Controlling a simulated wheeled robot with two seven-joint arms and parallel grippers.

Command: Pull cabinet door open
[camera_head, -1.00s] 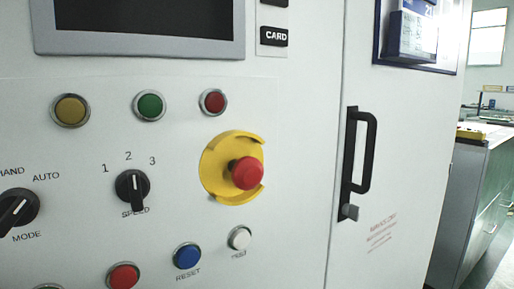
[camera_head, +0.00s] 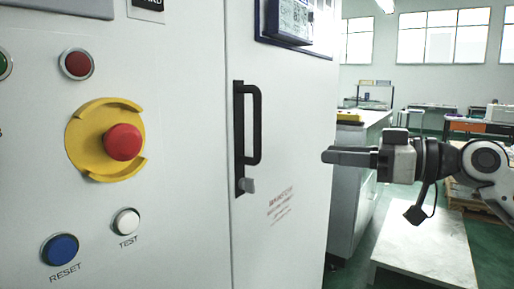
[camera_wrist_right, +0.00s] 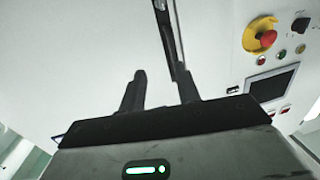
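The cabinet door (camera_head: 285,120) is a pale grey panel that looks shut against the control panel. Its black upright bar handle (camera_head: 257,125) sits near the door's left edge, with a small grey latch (camera_head: 249,186) at its lower end. My right gripper (camera_head: 326,156) comes in from the right, apart from the handle. In the right wrist view its two dark fingers (camera_wrist_right: 161,84) are spread with nothing held between them. The handle (camera_wrist_right: 164,28) shows there beyond the fingertips, nearer the right finger. My left gripper is in neither view.
The control panel left of the door carries a yellow-ringed red emergency stop (camera_head: 123,142), a blue reset button (camera_head: 60,249) and a white test button (camera_head: 126,221). A blue-and-white box (camera_head: 290,18) is on the upper door. A low pale table (camera_head: 425,250) stands at right.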

